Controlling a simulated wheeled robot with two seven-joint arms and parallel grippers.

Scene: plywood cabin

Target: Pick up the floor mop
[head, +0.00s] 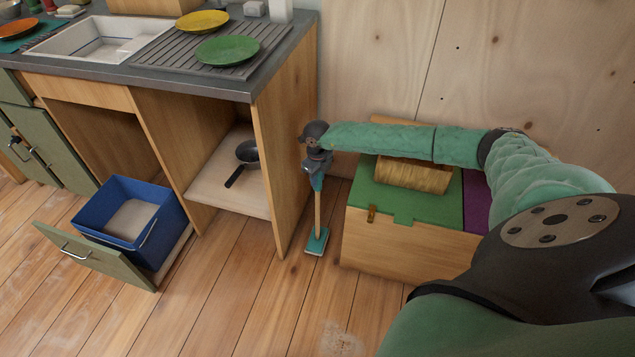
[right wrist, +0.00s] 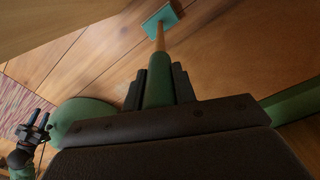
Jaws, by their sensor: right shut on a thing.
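The floor mop (head: 318,212) stands nearly upright between the counter's end panel and the wooden chest. It has a flat teal head (head: 317,241), a thin wooden stick and a green upper grip. The head is at the floor; I cannot tell whether it touches. My right gripper (head: 316,176) is shut on the mop's upper part. In the right wrist view the mop's green grip (right wrist: 160,82) sits between the two dark fingers (right wrist: 159,90), with the teal head beyond. My left gripper (right wrist: 38,122) shows small at the lower left of that view; its jaw state is unclear.
A wooden chest (head: 400,243) with a green and purple lid stands close right of the mop, a wooden roll (head: 412,176) on it. The counter's end panel (head: 289,135) is close left. An open drawer with a blue bin (head: 130,222) juts out. Floor in front is clear.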

